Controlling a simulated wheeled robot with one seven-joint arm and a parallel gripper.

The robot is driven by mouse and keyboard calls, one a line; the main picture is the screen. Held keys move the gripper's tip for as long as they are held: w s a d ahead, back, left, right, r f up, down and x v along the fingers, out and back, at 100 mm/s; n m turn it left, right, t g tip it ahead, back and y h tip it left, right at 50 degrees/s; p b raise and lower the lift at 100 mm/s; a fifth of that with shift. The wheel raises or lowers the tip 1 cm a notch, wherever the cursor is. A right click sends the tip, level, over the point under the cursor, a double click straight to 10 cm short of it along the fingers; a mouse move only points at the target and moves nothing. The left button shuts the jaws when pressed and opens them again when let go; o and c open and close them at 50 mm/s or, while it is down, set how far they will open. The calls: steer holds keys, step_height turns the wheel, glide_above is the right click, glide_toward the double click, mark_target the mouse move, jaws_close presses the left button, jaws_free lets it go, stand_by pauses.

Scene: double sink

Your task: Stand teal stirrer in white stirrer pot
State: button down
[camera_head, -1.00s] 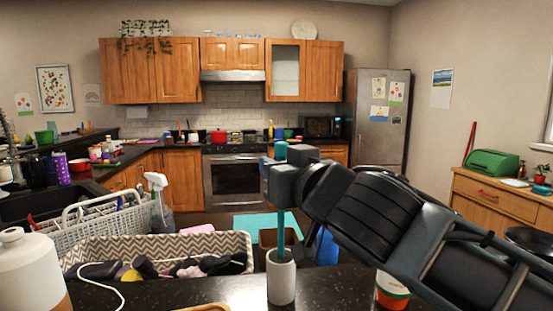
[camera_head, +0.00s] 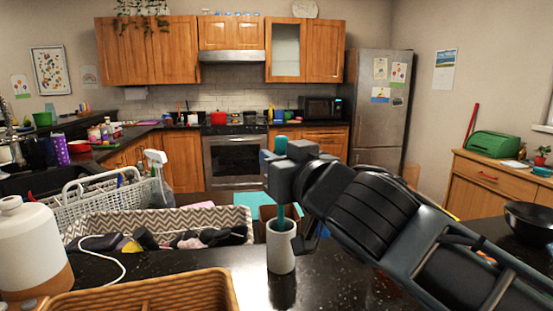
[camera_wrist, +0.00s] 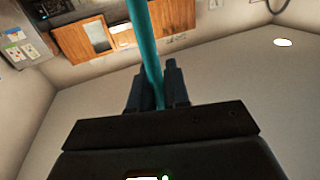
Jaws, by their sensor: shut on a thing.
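The teal stirrer (camera_head: 281,211) is upright, with its top end showing above my gripper (camera_head: 276,165). My gripper is shut on the stirrer. The white stirrer pot (camera_head: 281,252) stands on the dark counter right below, and the stirrer's lower end goes down inside its rim; how deep it reaches is hidden by the pot wall. In the wrist view the stirrer (camera_wrist: 146,50) runs between the two fingers of my gripper (camera_wrist: 158,85).
A zigzag-patterned basket (camera_head: 240,218) with several items stands left of the pot. A wicker tray (camera_head: 150,296) is in the front left, near a white and brown bottle (camera_head: 30,240). A black bowl (camera_head: 528,216) is at the right. The counter right of the pot has free room.

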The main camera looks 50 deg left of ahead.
steer(key=c, duration=1)
jaws_free()
steer(key=shift+s+d+b, duration=0.2)
steer(key=shift+d+b, duration=0.1)
steer(key=shift+d, duration=1)
steer(key=shift+s+d+b, duration=0.25)
steer(key=shift+d+b, duration=0.1)
steer(key=shift+d, duration=0.95)
steer(key=shift+s+d+b, duration=0.2)
steer(key=shift+d+b, duration=0.1)
steer(key=shift+d, duration=1)
